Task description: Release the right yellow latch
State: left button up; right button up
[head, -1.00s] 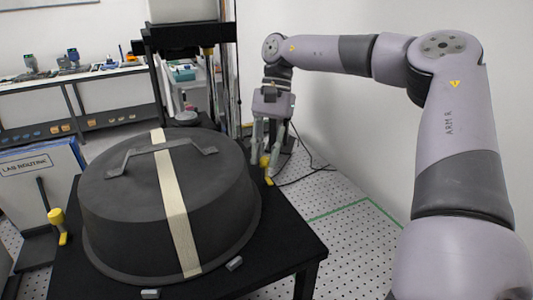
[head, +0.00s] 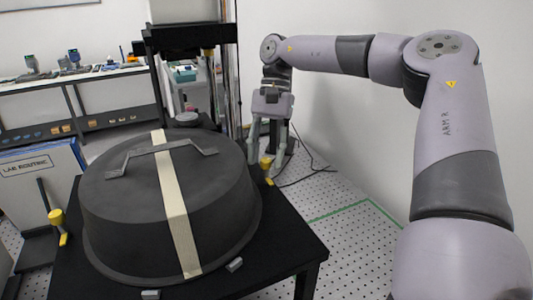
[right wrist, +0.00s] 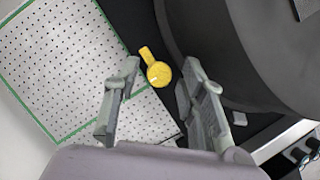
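The right yellow latch (head: 266,167) stands upright at the right edge of the black table, beside the round dark cover (head: 110,205). In the right wrist view the latch (right wrist: 158,74) shows from above, with a round yellow head and a short tab. My right gripper (head: 268,150) points down just behind the latch. Its fingers are apart and hold nothing. In the right wrist view the latch lies just beyond the gap between the fingertips (right wrist: 162,68), and no contact shows. My left gripper is out of view.
The cover, with a grey handle (head: 160,150) and a cream strap (head: 172,200), fills most of the black table (head: 285,250). A dark frame (head: 190,40) stands behind it. A cable (head: 310,165) lies on the perforated floor to the right, which is otherwise mostly clear.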

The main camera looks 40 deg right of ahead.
jog(key=v, duration=1.2)
jog(key=shift+w+f, duration=0.1)
dwell(0.6)
